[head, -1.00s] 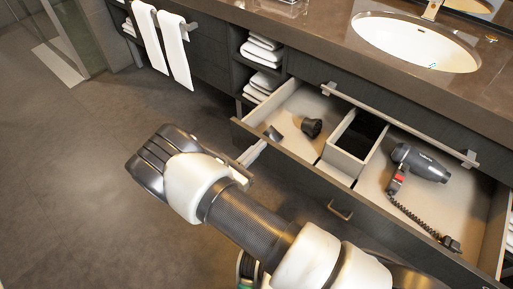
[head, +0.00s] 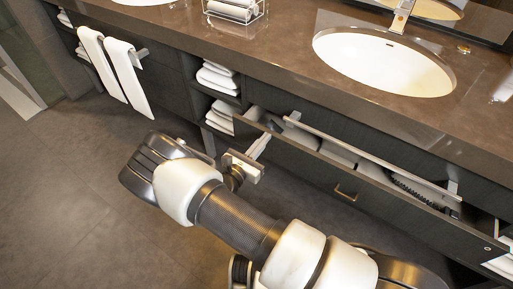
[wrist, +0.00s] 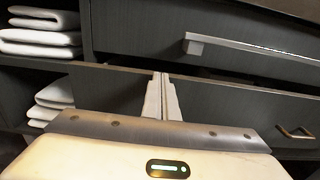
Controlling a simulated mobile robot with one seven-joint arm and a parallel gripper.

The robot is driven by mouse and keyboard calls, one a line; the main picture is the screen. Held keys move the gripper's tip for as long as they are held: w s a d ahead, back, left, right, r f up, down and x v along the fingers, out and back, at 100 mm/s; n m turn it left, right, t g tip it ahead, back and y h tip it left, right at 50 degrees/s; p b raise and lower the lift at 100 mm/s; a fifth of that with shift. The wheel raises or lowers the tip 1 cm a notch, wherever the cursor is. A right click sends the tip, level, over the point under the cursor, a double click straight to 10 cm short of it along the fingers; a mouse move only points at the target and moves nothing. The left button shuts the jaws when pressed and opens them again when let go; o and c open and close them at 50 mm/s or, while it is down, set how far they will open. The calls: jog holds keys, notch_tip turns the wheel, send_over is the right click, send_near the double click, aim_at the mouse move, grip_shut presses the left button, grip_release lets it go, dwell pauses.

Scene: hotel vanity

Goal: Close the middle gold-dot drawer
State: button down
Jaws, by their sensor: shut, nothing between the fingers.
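The middle drawer (head: 400,208) has a dark front with a small gold dot (head: 487,248) near its right end. My gripper (head: 262,140) is shut and empty, at the left part of this drawer. In the wrist view the shut fingers (wrist: 161,98) point at the drawer front (wrist: 225,105), their tips near its top edge. I cannot tell whether they touch it.
A long metal bar handle (head: 370,160) is on the panel above the drawer; it also shows in the wrist view (wrist: 250,48). A gold pull (head: 345,192) sits lower. Shelves with folded towels (head: 218,78) are to the left. The floor (head: 70,190) at left is clear.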

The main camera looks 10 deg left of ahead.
aim_at(271, 131)
jog(key=shift+x, duration=2.7)
jog(key=shift+s+a, duration=0.1)
